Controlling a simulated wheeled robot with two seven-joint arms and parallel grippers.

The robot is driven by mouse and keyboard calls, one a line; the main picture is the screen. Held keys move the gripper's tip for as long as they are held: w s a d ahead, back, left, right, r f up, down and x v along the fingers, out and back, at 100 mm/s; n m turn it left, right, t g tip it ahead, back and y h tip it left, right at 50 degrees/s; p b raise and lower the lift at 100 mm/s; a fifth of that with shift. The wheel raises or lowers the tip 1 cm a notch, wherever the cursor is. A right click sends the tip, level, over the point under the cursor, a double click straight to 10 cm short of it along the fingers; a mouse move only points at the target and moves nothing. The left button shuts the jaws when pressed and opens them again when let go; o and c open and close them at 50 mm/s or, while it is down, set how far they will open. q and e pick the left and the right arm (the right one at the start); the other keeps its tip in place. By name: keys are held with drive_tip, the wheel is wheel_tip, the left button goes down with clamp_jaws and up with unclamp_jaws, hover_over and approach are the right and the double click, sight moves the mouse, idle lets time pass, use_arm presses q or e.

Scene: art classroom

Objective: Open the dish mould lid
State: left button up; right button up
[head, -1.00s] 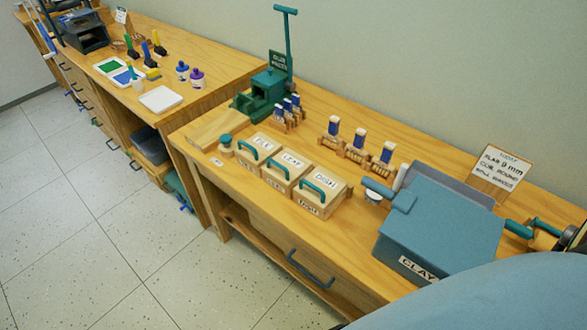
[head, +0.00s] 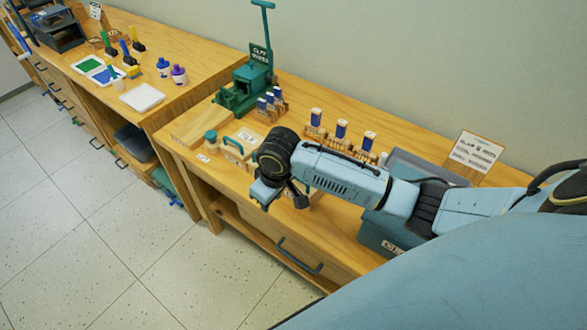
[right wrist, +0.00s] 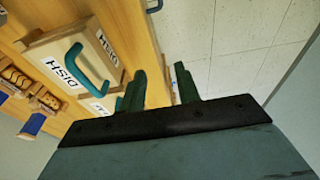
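The dish mould (right wrist: 103,65) is a wooden box with a teal handle (right wrist: 75,68) on its lid and "DISH" labels on its top and front. Its lid (right wrist: 45,45) looks closed. My right gripper (right wrist: 158,70) is open and empty, with its two dark green fingers apart, to the right of the handle in the right wrist view. In the head view my right arm and gripper (head: 282,195) reach over the moulds and hide the dish mould. My left gripper is not in view.
Another mould (right wrist: 95,104) sits beside the dish mould, and one with a teal handle (head: 236,148) shows left of my arm. A green press (head: 245,85), stamps on wooden stands (head: 340,135) and a blue-grey clay bin (head: 372,240) share the bench. Floor lies in front.

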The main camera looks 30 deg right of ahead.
drive_tip(key=w+d+r+g+h, duration=0.1)
drive_tip(key=w+d+r, duration=0.15)
drive_tip(key=r, duration=0.35)
drive_tip(key=w+d+r+h, duration=0.1)
drive_tip(key=d+r+h, duration=0.1)
drive_tip(key=d+r, duration=0.35)
drive_tip(key=x, duration=0.3)
drive_tip(key=a+x, duration=0.1)
drive_tip(key=x, duration=0.7)
drive_tip(key=shift+s+a+f+b, duration=0.1)
drive_tip(key=shift+a+f+b, duration=0.15)
drive_tip(key=shift+f+b, duration=0.15)
drive_tip(key=shift+c, duration=0.2)
clamp_jaws()
